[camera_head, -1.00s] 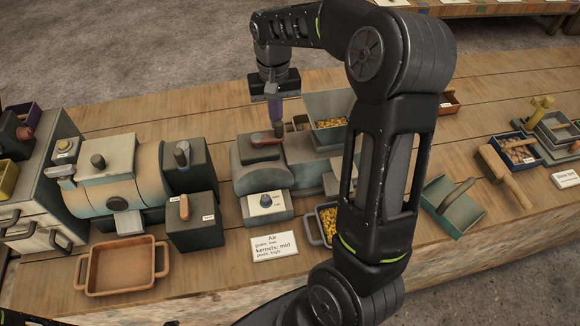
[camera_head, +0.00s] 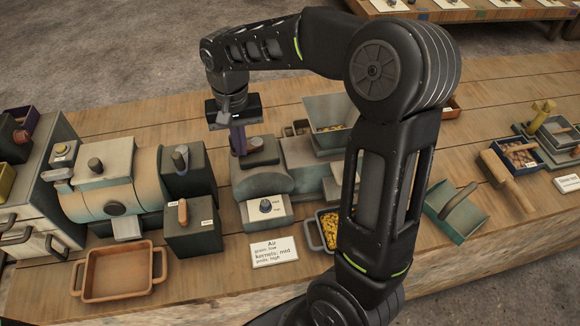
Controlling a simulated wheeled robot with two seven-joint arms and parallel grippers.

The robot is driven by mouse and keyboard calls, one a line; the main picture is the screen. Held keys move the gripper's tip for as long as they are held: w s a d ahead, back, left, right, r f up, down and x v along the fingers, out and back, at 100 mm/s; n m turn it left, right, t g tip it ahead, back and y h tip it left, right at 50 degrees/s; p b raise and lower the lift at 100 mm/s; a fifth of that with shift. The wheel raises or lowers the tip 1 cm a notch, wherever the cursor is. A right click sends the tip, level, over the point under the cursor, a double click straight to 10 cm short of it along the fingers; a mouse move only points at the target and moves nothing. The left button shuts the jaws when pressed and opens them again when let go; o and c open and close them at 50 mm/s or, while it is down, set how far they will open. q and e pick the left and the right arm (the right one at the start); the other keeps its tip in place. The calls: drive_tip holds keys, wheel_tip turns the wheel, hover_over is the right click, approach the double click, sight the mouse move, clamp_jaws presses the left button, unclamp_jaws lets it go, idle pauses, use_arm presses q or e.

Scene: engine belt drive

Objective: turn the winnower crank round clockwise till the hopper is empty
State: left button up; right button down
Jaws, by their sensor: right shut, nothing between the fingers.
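The winnower (camera_head: 262,180) is a rounded grey machine in the middle of the table. Its hopper (camera_head: 331,106) is a grey-green bin at its right, with a small patch of yellow kernels low inside. A reddish-brown crank arm (camera_head: 259,144) lies on the dark box on top of the winnower, partly hidden by my fingers. My right gripper (camera_head: 238,152) points down at the left end of this crank arm, its purple fingers shut with nothing between them. I cannot tell whether they touch the crank. My left gripper is out of view.
A tray of yellow kernels (camera_head: 329,238) stands in front of the winnower, partly behind my right arm. An empty orange tray (camera_head: 118,272) lies front left. Another drum machine (camera_head: 115,190) stands left. A green scoop (camera_head: 455,212) and a wooden mallet (camera_head: 507,182) lie right.

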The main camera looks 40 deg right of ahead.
drive_tip(key=w+p, duration=0.1)
drive_tip(key=w, duration=0.1)
drive_tip(key=w+d, duration=0.1)
drive_tip(key=w, duration=0.1)
drive_tip(key=w+d+p, duration=0.1)
drive_tip(key=shift+w+d+r+p, duration=0.1)
drive_tip(key=shift+w+r+p, duration=0.05)
drive_tip(key=shift+w+p, duration=0.2)
drive_tip(key=d, duration=0.1)
drive_tip(key=w+d, duration=0.1)
drive_tip(key=d, duration=0.1)
drive_tip(key=shift+w+d+p, duration=0.15)
drive_tip(key=shift+d+p, duration=0.1)
drive_tip(key=shift+p, duration=0.15)
drive_tip(key=shift+s+d, duration=0.2)
drive_tip(key=shift+d, duration=0.45)
drive_tip(key=shift+s+d, duration=0.2)
drive_tip(key=shift+d, duration=0.4)
drive_tip(key=shift+s+d, duration=0.1)
drive_tip(key=shift+d, duration=0.05)
wheel_tip(320, 180, up, 8)
drive_tip(key=p, duration=0.2)
drive_tip(key=shift+f, duration=0.2)
